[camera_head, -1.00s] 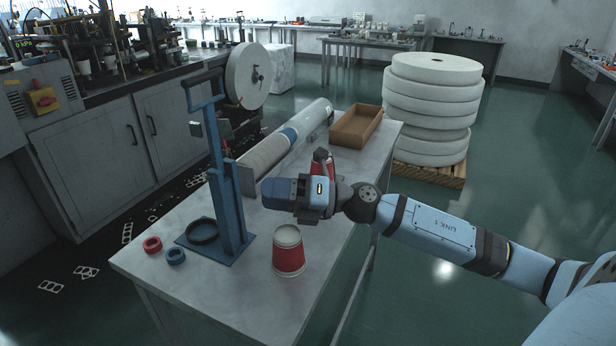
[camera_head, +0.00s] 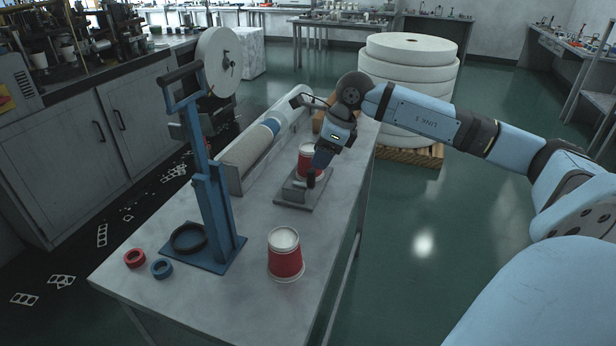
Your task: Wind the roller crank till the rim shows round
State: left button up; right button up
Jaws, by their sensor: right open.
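A red paper cup with a white rim (camera_head: 311,156) stands on a small grey base plate (camera_head: 291,196) in the middle of the table, partly hidden by my right gripper. My right gripper (camera_head: 317,172) is open and points down at the cup's front right side; whether it touches the cup I cannot tell. A dark bar with a thin rod (camera_head: 301,100) shows above and behind the cup, beside my wrist; it looks like the crank, but its link to the base is hidden. A second red cup (camera_head: 285,256) stands upside down near the front edge. My left gripper is out of view.
A blue lever press (camera_head: 212,200) stands at the table's left, with a red ring (camera_head: 135,258) and a blue ring (camera_head: 162,268) beside it. A long paper roll (camera_head: 250,147) lies behind. Stacked white rolls (camera_head: 410,62) stand beyond the table.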

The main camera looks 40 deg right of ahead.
aim_at(308, 186)
jog(key=x, duration=0.8)
jog(key=shift+w, duration=0.1)
jog(key=shift+c, duration=0.5)
jog(key=shift+r, duration=0.1)
grip_shut()
jog(key=shift+a+m, duration=0.1)
jog(key=shift+m, duration=0.2)
